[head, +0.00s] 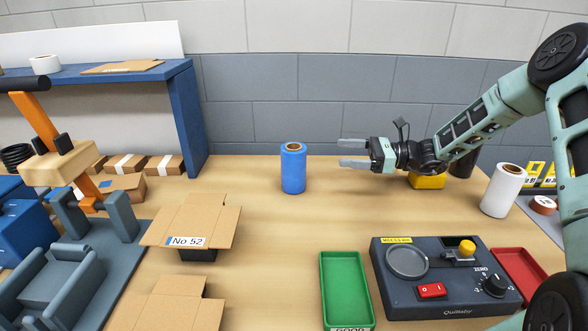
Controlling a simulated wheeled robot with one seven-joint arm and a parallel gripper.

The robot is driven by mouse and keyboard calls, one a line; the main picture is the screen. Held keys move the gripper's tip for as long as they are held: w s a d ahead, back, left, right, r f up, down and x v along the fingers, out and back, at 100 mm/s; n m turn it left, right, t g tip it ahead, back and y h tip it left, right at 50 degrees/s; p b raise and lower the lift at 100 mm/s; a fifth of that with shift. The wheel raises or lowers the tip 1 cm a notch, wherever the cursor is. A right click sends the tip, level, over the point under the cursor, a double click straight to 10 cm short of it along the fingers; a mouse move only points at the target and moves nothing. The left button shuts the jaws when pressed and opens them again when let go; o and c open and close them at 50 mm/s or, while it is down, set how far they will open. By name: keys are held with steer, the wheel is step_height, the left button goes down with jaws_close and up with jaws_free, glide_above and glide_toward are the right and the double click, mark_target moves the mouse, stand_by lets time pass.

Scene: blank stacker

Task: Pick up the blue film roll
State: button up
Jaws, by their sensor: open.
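The blue film roll (293,170) stands upright on the wooden table near its back edge, with a brown core showing at its top. My gripper (353,153) is to the right of the roll, with its two fingers pointing left toward it. The fingers are apart and hold nothing. A gap shows between the fingertips and the roll. How far the gripper is above the table is hard to tell from this one view.
A green tray (345,290) and a dark scale unit (443,277) are in front at right. A white roll (502,191) stands far right. The table around the blue roll is clear.

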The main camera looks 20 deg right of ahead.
mark_target(288, 150)
steer(key=p+x, duration=0.3)
steer(key=x, duration=1.3)
steer(key=shift+s, duration=0.1)
steer(key=shift+c, duration=0.4)
steer(key=c, duration=1.5)
steer(key=shift+r, duration=0.15)
steer(key=shift+c, duration=0.7)
